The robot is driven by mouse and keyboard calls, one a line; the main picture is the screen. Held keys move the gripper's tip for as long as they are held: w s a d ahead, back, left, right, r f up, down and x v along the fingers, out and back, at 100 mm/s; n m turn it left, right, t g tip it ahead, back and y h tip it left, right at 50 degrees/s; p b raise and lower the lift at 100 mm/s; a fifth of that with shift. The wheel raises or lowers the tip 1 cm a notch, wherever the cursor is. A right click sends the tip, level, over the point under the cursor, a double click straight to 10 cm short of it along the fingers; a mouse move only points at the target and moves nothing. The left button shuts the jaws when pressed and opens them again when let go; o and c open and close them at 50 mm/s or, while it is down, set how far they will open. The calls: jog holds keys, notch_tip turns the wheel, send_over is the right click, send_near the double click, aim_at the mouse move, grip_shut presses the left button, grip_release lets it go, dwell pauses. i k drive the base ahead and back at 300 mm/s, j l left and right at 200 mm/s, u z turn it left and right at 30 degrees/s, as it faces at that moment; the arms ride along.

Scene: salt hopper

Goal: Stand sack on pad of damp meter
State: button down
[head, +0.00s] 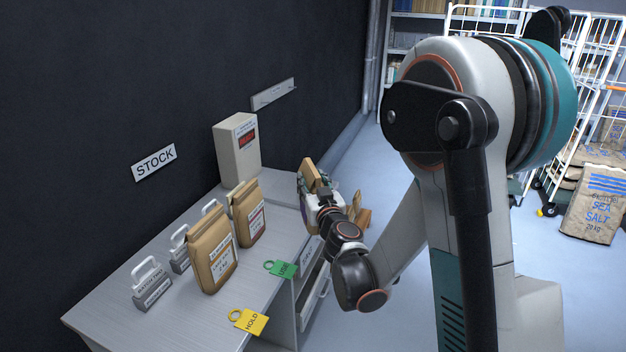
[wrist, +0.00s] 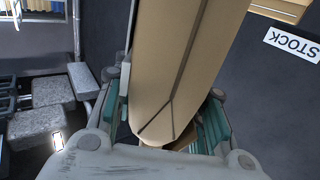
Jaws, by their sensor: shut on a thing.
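My gripper (head: 314,190) is shut on a brown paper sack (head: 311,174), held at the far right end of the grey counter. In the wrist view the sack (wrist: 185,70) fills the middle, its folded end between the teal-lined fingers. The damp meter, taken to be the beige box with a red display (head: 237,148), stands at the back of the counter, left of the gripper. I cannot make out its pad. Two more brown sacks, a nearer one (head: 211,253) and a farther one (head: 247,213), stand upright on the counter with white labels.
Grey batch holders with handles, including a near one (head: 152,288), stand on the counter (head: 120,322). A green USE tag (head: 281,268) and a yellow HOLD tag (head: 248,320) lie near its front edge. A STOCK sign (head: 154,162) is on the dark wall. Sea salt sacks (head: 594,205) stand right.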

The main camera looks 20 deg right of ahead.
aim_at(295, 186)
jog(key=i+l+z, duration=0.25)
jog(key=i+l, duration=0.4)
jog(key=i+l+z, duration=0.2)
jog(key=i+l, duration=0.3)
jog(key=i, duration=0.2)
